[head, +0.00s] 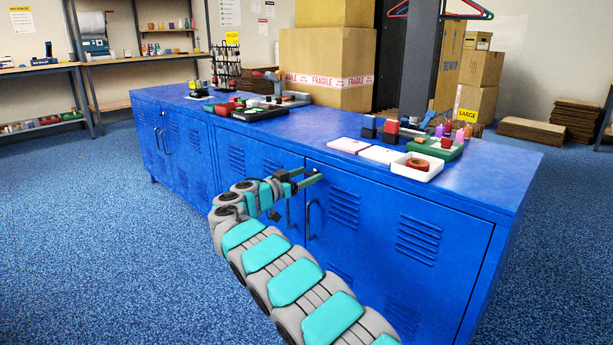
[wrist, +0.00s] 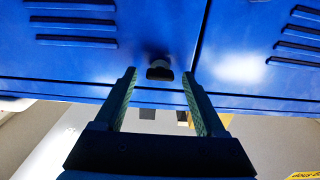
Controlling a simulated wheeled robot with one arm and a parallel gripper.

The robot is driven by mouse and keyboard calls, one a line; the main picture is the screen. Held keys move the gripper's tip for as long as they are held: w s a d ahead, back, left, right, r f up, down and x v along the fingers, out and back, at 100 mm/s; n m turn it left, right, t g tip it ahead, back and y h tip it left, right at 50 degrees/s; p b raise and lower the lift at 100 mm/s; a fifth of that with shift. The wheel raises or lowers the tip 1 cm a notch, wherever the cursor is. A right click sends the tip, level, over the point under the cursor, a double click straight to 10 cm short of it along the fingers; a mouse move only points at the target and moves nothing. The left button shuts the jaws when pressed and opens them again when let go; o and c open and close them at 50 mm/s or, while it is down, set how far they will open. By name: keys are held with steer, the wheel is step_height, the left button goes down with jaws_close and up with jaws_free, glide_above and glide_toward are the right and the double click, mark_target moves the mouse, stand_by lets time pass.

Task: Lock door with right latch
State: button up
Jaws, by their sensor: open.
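The blue cabinet (head: 470,215) stands in front of me with its louvred doors closed flat. A small dark latch (wrist: 159,71) sits on the cabinet front near a door seam, close to the top edge. My gripper (head: 307,178) is at the top of the front, by the seam between two doors. In the wrist view its two fingers are apart and empty, with the latch showing between and just beyond their tips. I cannot tell whether either finger touches it. In the head view my gripper largely covers the latch. The right door (head: 375,240) has a curved handle (head: 309,218) below my gripper.
Shelves (head: 145,57) line the back left wall. The blue floor (head: 100,250) at left is clear.

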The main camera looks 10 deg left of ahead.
jaws_close()
stand_by(0.4)
steer(key=shift+n, duration=0.4)
steer(key=n, duration=0.4)
steer(key=n+p, duration=0.1)
steer(key=n, duration=0.3)
steer(key=shift+w+a+n, duration=0.1)
steer(key=shift+n, duration=0.2)
steer(key=n+p, duration=0.2)
steer(key=n, duration=0.2)
steer(key=shift+f+n+p, duration=0.15)
steer(key=shift+n+p, duration=0.95)
steer(key=shift+n, duration=1.1)
steer(key=shift+a, duration=0.1)
